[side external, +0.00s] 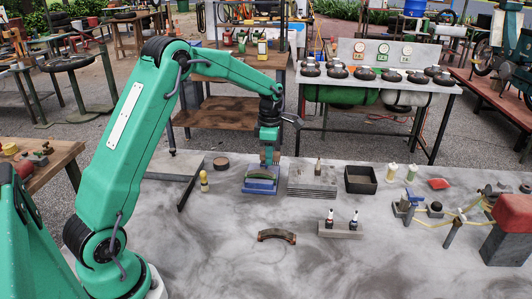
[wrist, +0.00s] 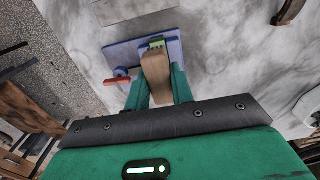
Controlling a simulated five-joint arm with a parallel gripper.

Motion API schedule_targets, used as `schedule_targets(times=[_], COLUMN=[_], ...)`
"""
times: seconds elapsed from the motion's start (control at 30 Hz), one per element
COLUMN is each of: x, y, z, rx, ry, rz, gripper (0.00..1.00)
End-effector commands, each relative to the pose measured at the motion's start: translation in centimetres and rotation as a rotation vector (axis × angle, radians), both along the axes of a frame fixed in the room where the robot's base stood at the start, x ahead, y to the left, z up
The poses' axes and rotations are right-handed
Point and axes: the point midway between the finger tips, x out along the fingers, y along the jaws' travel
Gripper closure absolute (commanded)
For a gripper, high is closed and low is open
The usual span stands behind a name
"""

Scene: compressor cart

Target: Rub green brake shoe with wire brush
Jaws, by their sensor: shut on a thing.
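My gripper (side external: 268,146) is shut on a wooden brush (wrist: 155,70), held between its two green fingers (wrist: 158,92). The brush points down over a blue vise-like fixture (side external: 260,186), which also shows in the wrist view (wrist: 118,54) with a red part (wrist: 121,75) at its left. A small green piece (wrist: 157,42), likely the green brake shoe, shows at the brush's far end on the fixture. The brush hides most of it, and I cannot tell whether they touch. The brush's bristles are not clearly seen.
A curved brown shoe (side external: 276,236) lies on the grey table in front. A stack of grey plates (side external: 312,180), a black tray (side external: 360,179) and a rack with two small bottles (side external: 340,230) stand to the right. A yellow bottle (side external: 204,182) stands left. The front left is clear.

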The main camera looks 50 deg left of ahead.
Motion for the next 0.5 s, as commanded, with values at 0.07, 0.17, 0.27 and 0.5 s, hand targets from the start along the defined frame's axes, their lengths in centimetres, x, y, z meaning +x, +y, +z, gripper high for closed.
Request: schedule_targets(times=[0.07, 0.17, 0.27, 0.5], x=[0.1, 0.1, 0.1, 0.1], y=[0.0, 0.0, 0.0, 0.0], z=[0.8, 1.8, 2.7, 4.6], rx=[0.001, 0.001, 0.001, 0.001], ry=[-0.003, -0.004, -0.004, -0.004], rz=[0.0, 0.0, 0.0, 0.0], gripper=[0.98, 0.98, 0.98, 0.98])
